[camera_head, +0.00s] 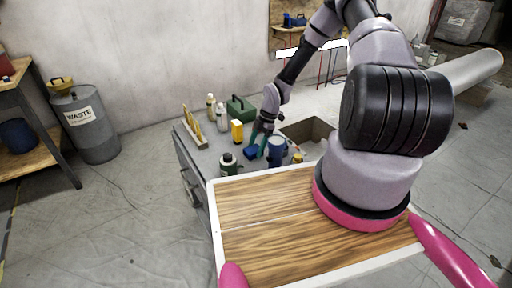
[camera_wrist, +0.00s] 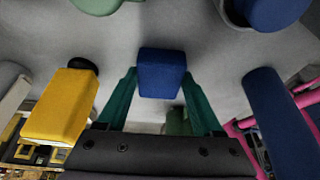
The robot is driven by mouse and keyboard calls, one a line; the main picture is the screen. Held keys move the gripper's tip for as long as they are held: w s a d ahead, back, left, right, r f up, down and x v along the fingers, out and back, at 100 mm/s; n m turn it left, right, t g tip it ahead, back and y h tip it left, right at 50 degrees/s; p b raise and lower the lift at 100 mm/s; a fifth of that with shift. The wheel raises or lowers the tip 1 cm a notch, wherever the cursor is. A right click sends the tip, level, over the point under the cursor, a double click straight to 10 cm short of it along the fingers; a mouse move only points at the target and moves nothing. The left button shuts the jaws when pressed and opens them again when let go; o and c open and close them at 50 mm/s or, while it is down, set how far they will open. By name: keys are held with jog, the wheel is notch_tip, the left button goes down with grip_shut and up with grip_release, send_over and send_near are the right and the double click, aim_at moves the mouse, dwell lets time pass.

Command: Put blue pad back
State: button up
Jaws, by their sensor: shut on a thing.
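The blue pad (camera_head: 250,152) is a small dark-blue block at the grey bench in the head view. In the wrist view the blue pad (camera_wrist: 162,72) sits between the tips of two teal fingers. My gripper (camera_wrist: 160,84) is shut on it. In the head view my gripper (camera_head: 261,141) reaches down among the items on the bench, and its fingertips are small there. I cannot tell whether the pad touches the bench top.
A blue container (camera_head: 277,150) stands close right of my gripper. A yellow box (camera_head: 237,131), a green case (camera_head: 240,109), a dark bottle (camera_head: 228,165) and pale bottles (camera_head: 222,118) crowd the bench. A wooden-topped tray (camera_head: 265,210) lies in front. A waste bin (camera_head: 88,128) stands left.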

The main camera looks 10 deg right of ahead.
jog(key=shift+f, duration=0.15)
jog(key=o, duration=1.3)
jog(key=v, duration=1.2)
jog(key=shift+r, duration=0.3)
jog(key=s+d+r+m+t+h, duration=0.25)
jog(key=r+m, duration=0.35)
jog(key=r, duration=0.8)
jog(key=s+d+r+m+t+h, duration=0.1)
jog(key=s+r+m+h, duration=0.15)
jog(key=r+m, duration=0.75)
jog(key=s+a+r+m+t+y, duration=0.1)
jog(key=s+r+m+t, duration=0.1)
jog(key=s+r+m, duration=0.3)
jog(key=s+a+r+m+t+y, duration=0.1)
jog(key=s+a+r+m+t, duration=0.1)
jog(key=s+r, duration=1.2)
notch_tip(320, 180, up, 2)
jog(key=m+t, duration=0.1)
jog(key=m, duration=0.1)
jog(key=shift+m+y, duration=0.3)
jog(key=shift+m, duration=0.1)
jog(key=shift+a+r, duration=0.1)
jog(key=shift+r, duration=0.05)
